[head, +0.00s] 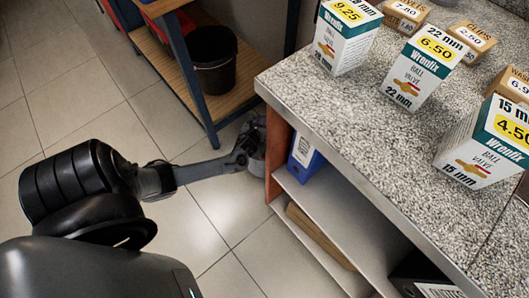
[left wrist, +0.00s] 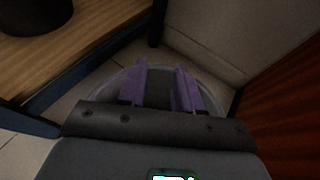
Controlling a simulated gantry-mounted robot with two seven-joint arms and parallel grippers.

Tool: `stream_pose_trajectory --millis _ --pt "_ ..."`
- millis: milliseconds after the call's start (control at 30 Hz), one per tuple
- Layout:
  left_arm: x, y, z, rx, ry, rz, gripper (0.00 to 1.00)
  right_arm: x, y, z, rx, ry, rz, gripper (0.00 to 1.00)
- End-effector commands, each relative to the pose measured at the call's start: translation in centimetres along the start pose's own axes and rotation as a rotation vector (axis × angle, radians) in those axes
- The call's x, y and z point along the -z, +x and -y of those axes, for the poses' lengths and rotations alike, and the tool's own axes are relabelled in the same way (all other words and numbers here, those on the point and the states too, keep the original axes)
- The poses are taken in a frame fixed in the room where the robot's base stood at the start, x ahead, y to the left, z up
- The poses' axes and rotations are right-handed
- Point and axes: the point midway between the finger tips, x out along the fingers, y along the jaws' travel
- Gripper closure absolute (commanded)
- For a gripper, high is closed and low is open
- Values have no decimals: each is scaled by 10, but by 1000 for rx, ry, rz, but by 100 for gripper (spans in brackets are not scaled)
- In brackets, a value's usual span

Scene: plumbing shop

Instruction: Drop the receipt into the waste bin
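My left gripper (head: 250,142) reaches in low between the shelf unit and the end of the counter. In the left wrist view, its two purple fingers (left wrist: 160,75) stand apart with a gap between them and nothing seen in it. A round grey container (left wrist: 215,80), which looks like the waste bin, lies beneath and around the fingers. Part of it shows beside the counter end in the head view (head: 256,165), mostly hidden by the gripper. Its inside is too dark to make out. I see no receipt in either view. My right gripper is not in view.
A blue-framed shelf unit (head: 187,68) with a black bucket (head: 213,68) stands left of the gripper. The granite counter (head: 330,105) bears several valve boxes. A blue binder (head: 304,158) is on the shelf below. Tiled floor (head: 90,95) is clear at left.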

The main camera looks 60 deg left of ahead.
Motion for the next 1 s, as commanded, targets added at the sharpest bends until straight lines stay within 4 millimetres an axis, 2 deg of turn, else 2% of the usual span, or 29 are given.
stream_pose_trajectory --millis 133,267,700,1000 --pt "-1 -3 0 0 1 0 66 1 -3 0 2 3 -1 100" --pt "-3 -15 1 2 2 -2 66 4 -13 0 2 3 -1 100" --pt "-4 -87 0 1 0 -2 66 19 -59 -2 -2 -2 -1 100" --pt "-1 -108 0 0 0 0 66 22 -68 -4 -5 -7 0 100"
